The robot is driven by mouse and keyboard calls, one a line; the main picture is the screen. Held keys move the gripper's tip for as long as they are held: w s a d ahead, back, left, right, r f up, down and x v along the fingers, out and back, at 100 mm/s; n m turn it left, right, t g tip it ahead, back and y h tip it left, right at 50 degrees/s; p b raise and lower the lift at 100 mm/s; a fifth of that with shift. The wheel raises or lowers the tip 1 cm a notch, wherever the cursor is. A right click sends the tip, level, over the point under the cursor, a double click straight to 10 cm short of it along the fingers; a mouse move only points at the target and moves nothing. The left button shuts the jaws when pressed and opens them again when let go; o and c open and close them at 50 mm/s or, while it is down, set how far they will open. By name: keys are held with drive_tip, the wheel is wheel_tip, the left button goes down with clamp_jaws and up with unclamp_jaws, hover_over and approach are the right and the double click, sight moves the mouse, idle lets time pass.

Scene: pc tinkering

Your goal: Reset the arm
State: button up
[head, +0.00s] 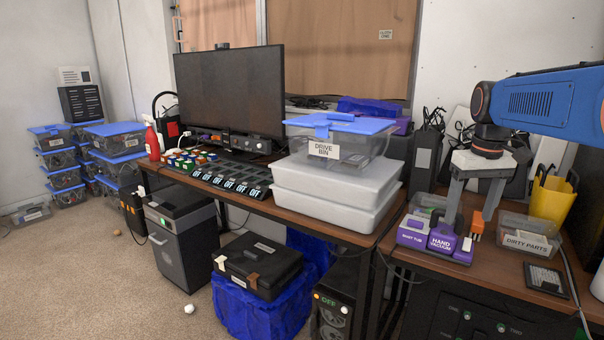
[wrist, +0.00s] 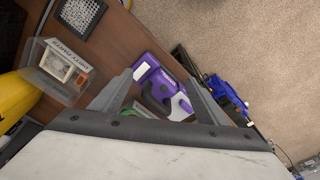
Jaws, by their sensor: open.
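My gripper (head: 468,207) is in the head view at the right, pointing down over the brown side table, with its two grey fingers spread apart and nothing between them. It also shows in the wrist view (wrist: 165,95). A purple hand vacuum (head: 449,240) stands on the table just below and left of the fingers. In the wrist view the purple and white vacuum (wrist: 160,82) shows between and beyond the fingers. My blue arm reaches in from the right edge of the head view.
A clear dirty parts bin (head: 526,240) sits right of the gripper, with a yellow container (head: 552,200) behind it. A dark mesh panel (head: 546,281) lies near the table's front edge. The drive bin (head: 340,143) stands on white boxes at the left.

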drive_tip(key=s+a+f+t, duration=0.1)
drive_tip(key=s+a+f, duration=0.2)
drive_tip(key=s+f, duration=0.2)
drive_tip(key=s+a+f+t, duration=0.1)
drive_tip(key=s+a+f, duration=0.3)
drive_tip(key=s, duration=0.7)
drive_tip(key=s+a+f+t, duration=0.1)
drive_tip(key=s+a+f, duration=0.2)
drive_tip(key=s+f, duration=0.4)
drive_tip(key=shift+s+a+m+t, duration=0.3)
drive_tip(key=shift+s+a+t, duration=0.05)
drive_tip(key=shift+s+t, duration=0.05)
